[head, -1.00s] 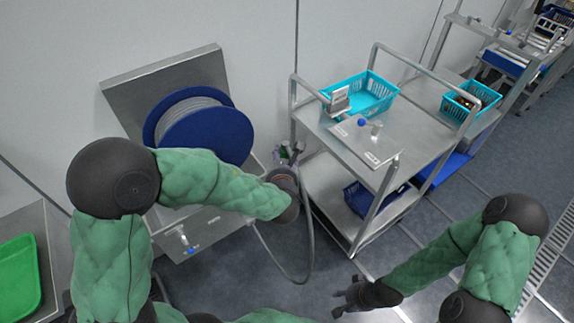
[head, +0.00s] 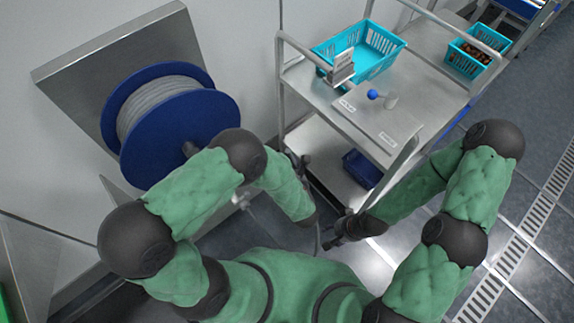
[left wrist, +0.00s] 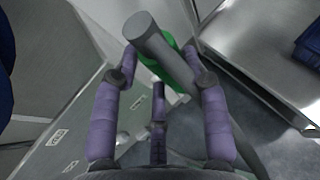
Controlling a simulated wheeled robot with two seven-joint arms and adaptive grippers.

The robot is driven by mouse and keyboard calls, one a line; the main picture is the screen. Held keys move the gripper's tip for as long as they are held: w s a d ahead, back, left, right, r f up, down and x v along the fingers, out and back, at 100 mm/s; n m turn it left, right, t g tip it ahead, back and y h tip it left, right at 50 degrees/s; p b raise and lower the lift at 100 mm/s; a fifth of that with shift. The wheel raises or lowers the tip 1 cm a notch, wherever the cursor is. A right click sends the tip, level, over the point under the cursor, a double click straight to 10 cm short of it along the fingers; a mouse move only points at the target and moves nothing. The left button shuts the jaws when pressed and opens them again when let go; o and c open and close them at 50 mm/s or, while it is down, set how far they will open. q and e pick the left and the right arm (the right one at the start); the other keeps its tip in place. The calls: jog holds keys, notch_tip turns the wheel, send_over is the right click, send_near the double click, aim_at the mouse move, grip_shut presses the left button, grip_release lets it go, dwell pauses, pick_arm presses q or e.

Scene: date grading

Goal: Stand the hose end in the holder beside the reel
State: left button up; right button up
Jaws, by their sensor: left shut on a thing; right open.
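The blue reel (head: 165,120) with grey hose wound on it is mounted on a metal panel at the left. In the left wrist view my left gripper (left wrist: 160,75) has its purple fingers shut on the grey hose end (left wrist: 150,38), which tilts up to the left. A green part (left wrist: 182,72) shows behind or around the hose; I cannot tell which. My right gripper (head: 338,232) is open and empty, low beside the cart. I cannot clearly make out the holder.
A metal cart (head: 385,120) stands right of the reel, with a turquoise basket (head: 360,50) on top and a dark blue bin (head: 362,168) on its lower shelf. Another turquoise basket (head: 468,55) stands farther right. Floor is clear at the right, along a drain grate (head: 520,235).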

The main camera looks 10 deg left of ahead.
pick_arm(q)
jog(key=w+a+f+b, duration=0.3)
jog(key=a+f+b, duration=0.1)
jog(key=f+b, duration=0.3)
jog(key=shift+w+a+f, duration=0.25)
jog(key=shift+a+f, duration=0.05)
jog(key=shift+f, duration=0.1)
dwell(0.3)
jog(key=shift+d, duration=0.15)
dwell(0.9)
jog(key=shift+f, duration=0.65)
jog(key=shift+f, duration=0.3)
jog(key=shift+f, duration=0.95)
